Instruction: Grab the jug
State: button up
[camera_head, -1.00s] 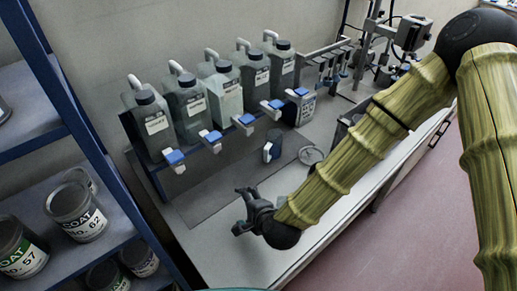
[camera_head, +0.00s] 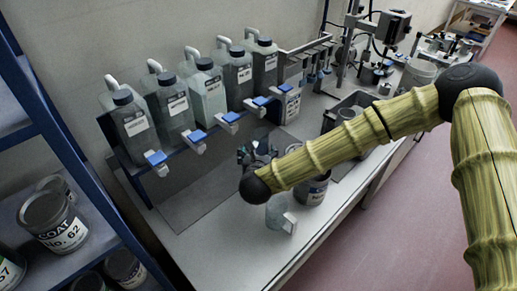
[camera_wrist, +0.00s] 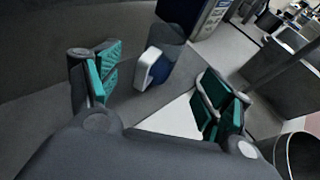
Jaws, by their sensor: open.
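A small grey translucent jug with a blue and white handle-like part (camera_wrist: 153,68) stands on the bench, seen between and beyond my fingers in the wrist view. In the head view it is mostly hidden behind my gripper (camera_head: 257,158). My gripper (camera_wrist: 160,88) is open and empty, with green pads, one finger to either side of the jug's handle side in the picture. I cannot tell any contact. A second clear vessel (camera_head: 275,212) with a white part stands nearer the bench front, below my wrist.
Several tanks (camera_head: 135,125) with blue-white taps line the wall behind. A labelled can (camera_head: 312,190) and a grey bin (camera_head: 347,112) stand right of my gripper. A blue-framed shelf (camera_head: 75,165) with cans is at left. The bench (camera_head: 215,240) front left is clear.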

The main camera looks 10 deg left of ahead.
aim_at(260, 142)
jog(key=p+x, duration=0.1)
jog(key=x, duration=0.3)
jog(key=shift+w+a+f, duration=0.1)
jog(key=shift+w, duration=0.2)
jog(key=shift+w+f+p, duration=0.1)
jog(key=shift+w+p, duration=0.65)
jog(key=shift+p, duration=0.25)
jog(key=p+x, duration=0.1)
jog(key=x, duration=0.1)
jog(key=shift+w+f+p, duration=0.25)
jog(key=shift+w+p, duration=0.05)
jog(key=shift+p, duration=0.05)
jog(key=shift+w+f, duration=0.35)
jog(key=shift+w, duration=0.1)
jog(key=c, duration=1.3)
jog(key=shift+o, duration=0.2)
jog(key=shift+r, duration=0.25)
